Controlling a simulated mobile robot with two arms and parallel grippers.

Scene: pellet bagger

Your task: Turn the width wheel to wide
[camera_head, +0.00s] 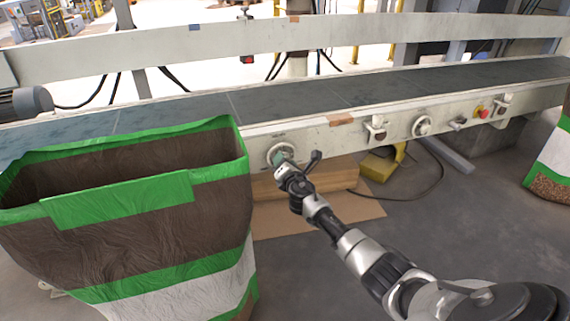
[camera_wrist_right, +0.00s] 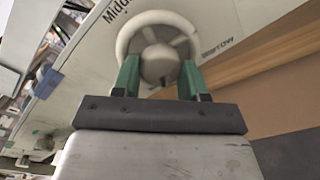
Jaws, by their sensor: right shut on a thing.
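The width wheel (camera_head: 279,152) is a pale round handwheel on the front side rail of the conveyor, just right of the large bag. In the right wrist view the wheel (camera_wrist_right: 176,21) shows its rim, spokes and round hub, with part of a label starting "Midd" at its upper left and a small tilted label at its right. My right gripper (camera_head: 284,163) reaches it from the lower right. Its green fingers (camera_wrist_right: 159,80) stand on either side of the hub, inside the lower rim, shut on the wheel. My left gripper is out of view.
A tall open bag with green bands (camera_head: 120,205) stands close left of the wheel. The conveyor belt (camera_head: 290,98) runs behind. Another knob (camera_head: 421,126) and a red button (camera_head: 482,111) sit further right on the rail. Cardboard (camera_head: 320,214) lies below; floor to the right is mostly clear.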

